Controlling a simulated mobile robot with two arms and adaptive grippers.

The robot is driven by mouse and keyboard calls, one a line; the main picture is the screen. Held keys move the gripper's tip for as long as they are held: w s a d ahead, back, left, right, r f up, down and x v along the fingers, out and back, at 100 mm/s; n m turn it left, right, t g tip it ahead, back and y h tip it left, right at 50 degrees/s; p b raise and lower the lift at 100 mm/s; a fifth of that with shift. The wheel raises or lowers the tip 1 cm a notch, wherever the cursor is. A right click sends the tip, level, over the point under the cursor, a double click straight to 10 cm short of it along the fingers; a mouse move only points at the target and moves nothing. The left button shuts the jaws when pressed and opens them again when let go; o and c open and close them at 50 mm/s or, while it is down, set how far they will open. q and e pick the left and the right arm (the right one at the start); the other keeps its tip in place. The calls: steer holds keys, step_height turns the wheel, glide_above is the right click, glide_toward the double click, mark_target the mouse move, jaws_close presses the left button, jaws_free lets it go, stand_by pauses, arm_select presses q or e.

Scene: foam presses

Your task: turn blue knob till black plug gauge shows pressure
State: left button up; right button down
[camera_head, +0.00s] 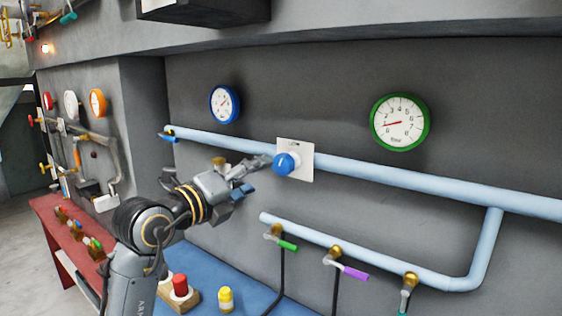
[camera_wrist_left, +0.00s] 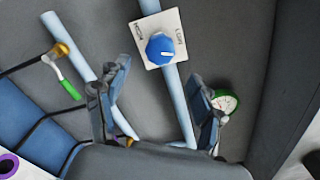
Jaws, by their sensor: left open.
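The blue knob (camera_head: 286,163) sits on a white square plate on the light blue upper pipe. In the left wrist view the knob (camera_wrist_left: 160,48) has a white pointer line, and its plate carries a word on either side. My left gripper (camera_head: 252,178) is open and empty, just left of the knob in the head view. In the left wrist view its fingers (camera_wrist_left: 158,88) are spread, with the knob beyond the gap between them, apart from both. A blue-rimmed gauge (camera_head: 224,104) and a green-rimmed gauge (camera_head: 400,122) hang above the pipe. No black plug can be made out. My right gripper is not in view.
A lower pipe (camera_head: 350,252) has valves with green, purple and teal handles, with black hoses hanging. A red plug (camera_head: 180,285) and a yellow plug (camera_head: 226,298) stand on the blue bench (camera_head: 245,290). More gauges and piping are at the far left.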

mark_target(279, 167)
arm_select(q)
steer(key=p+x, duration=0.2)
steer(key=x, duration=0.7)
steer(key=shift+w+d, duration=0.2)
steer(key=c, duration=1.2)
steer(key=shift+o, duration=0.2)
